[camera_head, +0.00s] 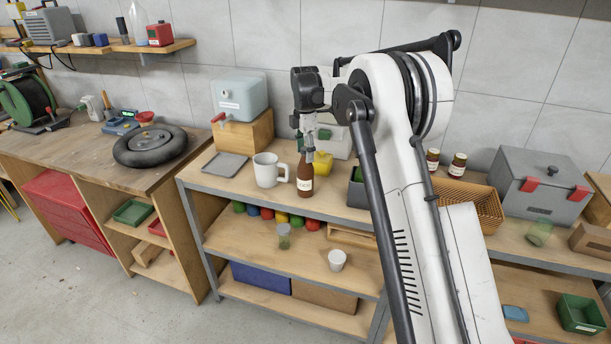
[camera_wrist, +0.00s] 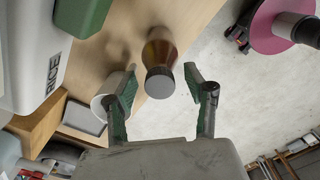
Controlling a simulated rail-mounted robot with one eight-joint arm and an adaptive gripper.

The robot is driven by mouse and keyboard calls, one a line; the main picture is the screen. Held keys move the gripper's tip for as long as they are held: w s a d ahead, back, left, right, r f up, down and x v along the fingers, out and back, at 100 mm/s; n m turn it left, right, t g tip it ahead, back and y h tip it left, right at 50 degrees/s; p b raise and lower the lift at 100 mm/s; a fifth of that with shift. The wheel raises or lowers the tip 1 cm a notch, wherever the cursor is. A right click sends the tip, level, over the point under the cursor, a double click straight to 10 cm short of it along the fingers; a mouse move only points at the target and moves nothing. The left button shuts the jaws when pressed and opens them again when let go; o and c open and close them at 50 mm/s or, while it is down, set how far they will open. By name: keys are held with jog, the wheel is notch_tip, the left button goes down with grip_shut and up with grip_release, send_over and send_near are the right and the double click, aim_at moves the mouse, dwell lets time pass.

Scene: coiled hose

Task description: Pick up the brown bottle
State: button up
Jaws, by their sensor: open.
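The brown bottle (camera_head: 305,178) stands upright on the top shelf of the metal-framed rack, with a pale label on its front. In the wrist view the bottle (camera_wrist: 161,47) is seen from above, its grey cap facing the camera. My gripper (camera_head: 308,152) points down over the bottle, close to its neck. In the wrist view my gripper (camera_wrist: 161,72) is open, with one finger on each side of the cap. Nothing is held, and I cannot tell whether a finger touches the bottle.
A white mug (camera_head: 267,170) stands just left of the bottle. A yellow object (camera_head: 323,163) and a white box (camera_head: 337,146) are close behind and right. A dark green-lined bin (camera_head: 357,188) is further right. The shelf's front edge is near the bottle.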

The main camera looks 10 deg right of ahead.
jog(key=shift+f, duration=0.3)
jog(key=shift+c, duration=0.5)
grip_shut()
jog(key=shift+r, duration=0.15)
